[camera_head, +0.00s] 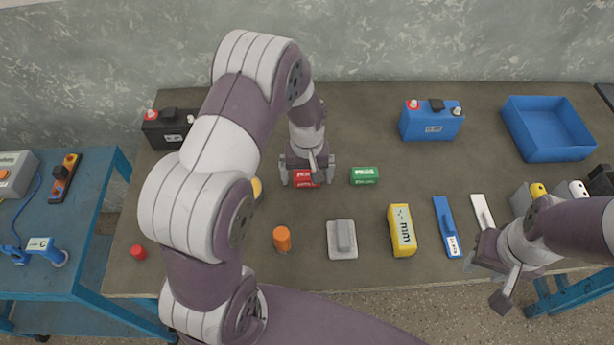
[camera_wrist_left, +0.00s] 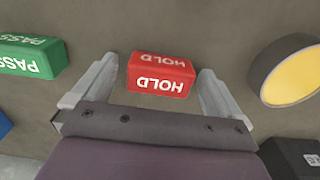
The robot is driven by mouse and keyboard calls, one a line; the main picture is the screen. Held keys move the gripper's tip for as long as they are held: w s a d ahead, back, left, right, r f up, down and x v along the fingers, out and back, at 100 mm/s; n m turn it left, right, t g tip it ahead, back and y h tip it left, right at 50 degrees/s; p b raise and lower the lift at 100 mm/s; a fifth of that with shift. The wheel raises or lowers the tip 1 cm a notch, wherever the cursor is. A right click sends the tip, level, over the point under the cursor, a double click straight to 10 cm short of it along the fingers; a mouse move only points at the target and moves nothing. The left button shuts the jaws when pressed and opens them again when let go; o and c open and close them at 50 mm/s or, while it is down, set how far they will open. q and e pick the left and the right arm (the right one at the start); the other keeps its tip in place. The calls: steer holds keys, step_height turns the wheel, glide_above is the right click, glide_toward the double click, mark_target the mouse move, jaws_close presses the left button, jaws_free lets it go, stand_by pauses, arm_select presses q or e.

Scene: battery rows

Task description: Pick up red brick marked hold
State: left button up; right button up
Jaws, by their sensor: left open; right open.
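The red brick marked HOLD (camera_wrist_left: 160,75) lies on the table between the open fingers of my left gripper (camera_wrist_left: 158,88) in the left wrist view. A finger stands on each side of it, with a small gap showing at both. In the head view the red brick (camera_head: 303,178) is partly hidden under my left gripper (camera_head: 307,172). My right gripper (camera_head: 490,283) is at the table's front right edge, away from the brick; its fingers are partly cut off from clear view.
A green PASS brick (camera_head: 364,176) lies just right of the red one. A yellow round thing (camera_wrist_left: 297,75) is close on the other side. A blue tray (camera_head: 548,148) and a blue battery (camera_head: 431,122) stand at the back right. An orange cylinder (camera_head: 282,238) stands nearer the front.

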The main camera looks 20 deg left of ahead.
arm_select(q)
steer(key=c, duration=1.1)
steer(key=shift+o, duration=0.2)
steer(key=shift+r, duration=0.1)
